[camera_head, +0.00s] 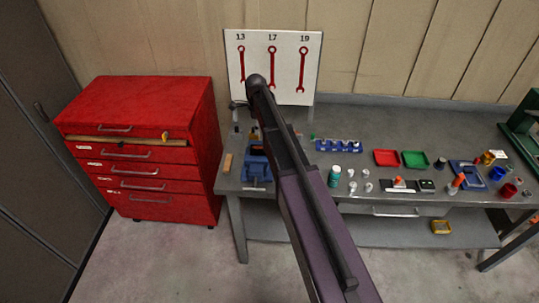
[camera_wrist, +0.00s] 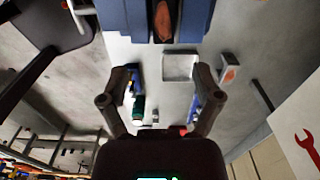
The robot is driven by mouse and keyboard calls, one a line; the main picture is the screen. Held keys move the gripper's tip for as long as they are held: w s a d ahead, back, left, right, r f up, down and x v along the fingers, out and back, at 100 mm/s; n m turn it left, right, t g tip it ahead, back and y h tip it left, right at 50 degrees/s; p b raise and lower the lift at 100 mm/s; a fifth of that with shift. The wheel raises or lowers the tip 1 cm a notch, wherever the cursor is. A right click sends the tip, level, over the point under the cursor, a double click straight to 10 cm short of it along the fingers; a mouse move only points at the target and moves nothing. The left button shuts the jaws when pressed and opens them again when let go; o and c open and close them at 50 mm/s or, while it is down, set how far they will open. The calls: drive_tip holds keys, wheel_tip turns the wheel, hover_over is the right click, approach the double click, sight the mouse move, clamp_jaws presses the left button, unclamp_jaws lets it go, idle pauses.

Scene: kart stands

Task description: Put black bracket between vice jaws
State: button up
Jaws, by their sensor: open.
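The blue vice (camera_head: 257,168) stands at the left end of the grey workbench, and its blue body also fills the top of the wrist view (camera_wrist: 118,18). A reddish-brown part shows in the middle of the vice in the wrist view. My gripper (camera_wrist: 165,72) is open, its two fingers spread over the bench on the near side of the vice in that view. Nothing is held between the fingers. In the head view my arm covers part of the bench, and the fingers cannot be made out there. I cannot clearly identify the black bracket in either view.
A wrench board (camera_head: 272,68) stands behind the vice. A red tool cabinet (camera_head: 140,150) is left of the bench. Red (camera_head: 386,157) and green (camera_head: 414,159) trays, a blue rack (camera_head: 338,145) and several small parts lie right of my arm.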

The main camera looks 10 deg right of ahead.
drive_tip(key=s+n, duration=2.1)
drive_tip(key=s, duration=0.7)
drive_tip(key=shift+s+d, duration=0.25)
drive_tip(key=shift+d, duration=0.05)
